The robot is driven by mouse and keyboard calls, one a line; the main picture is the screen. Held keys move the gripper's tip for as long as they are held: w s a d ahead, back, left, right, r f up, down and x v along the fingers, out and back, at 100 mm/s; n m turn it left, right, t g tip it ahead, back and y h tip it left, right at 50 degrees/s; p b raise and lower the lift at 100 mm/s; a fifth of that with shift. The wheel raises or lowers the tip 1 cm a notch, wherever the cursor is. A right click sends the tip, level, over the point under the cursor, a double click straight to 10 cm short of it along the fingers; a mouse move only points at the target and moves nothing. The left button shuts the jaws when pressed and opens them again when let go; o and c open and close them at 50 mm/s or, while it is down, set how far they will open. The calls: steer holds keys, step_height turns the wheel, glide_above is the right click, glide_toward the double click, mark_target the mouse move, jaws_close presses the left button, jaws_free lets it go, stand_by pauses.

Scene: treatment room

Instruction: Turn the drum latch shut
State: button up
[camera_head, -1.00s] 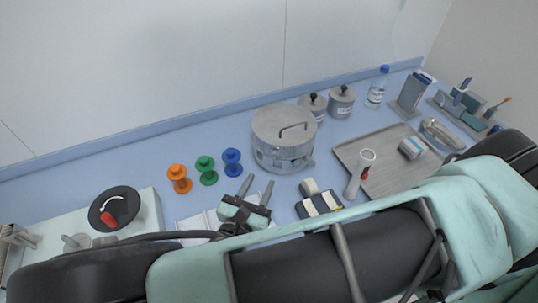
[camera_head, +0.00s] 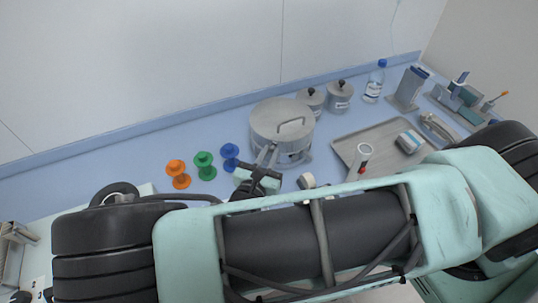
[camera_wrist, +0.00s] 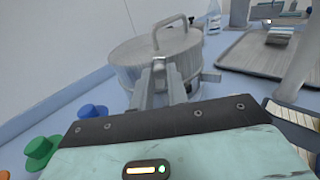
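The drum (camera_head: 283,126) is a round grey metal pot with a flat lid and a loop handle, standing on the blue counter. It also fills the upper middle of the wrist view (camera_wrist: 125,65). Its latch is on the side facing me and is mostly hidden behind my fingers, so its position cannot be made out. My gripper (camera_head: 268,153) reaches up to the drum's near side. In the wrist view its two grey fingers (camera_wrist: 160,78) point at the drum wall just below the lid, a narrow gap between them. Whether they grip the latch is unclear.
Orange (camera_head: 177,174), green (camera_head: 205,166) and blue (camera_head: 230,157) spools stand left of the drum. Two lidded canisters (camera_head: 340,96) and a bottle (camera_head: 374,82) stand behind right. A metal tray (camera_head: 385,137) lies to the right.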

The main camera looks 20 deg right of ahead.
steer(key=shift+w+a+n, duration=0.1)
steer(key=shift+a+n, duration=0.05)
steer(key=shift+n, duration=0.45)
steer(key=shift+w+a+n, duration=0.1)
steer(key=shift+a+n, duration=0.05)
steer(key=shift+n, duration=0.45)
jaws_close()
steer(key=o, duration=0.8)
jaws_free()
steer(key=b+v, duration=0.2)
steer(key=v, duration=1.5)
steer(key=shift+s+a, duration=0.15)
steer(key=shift+a, duration=0.05)
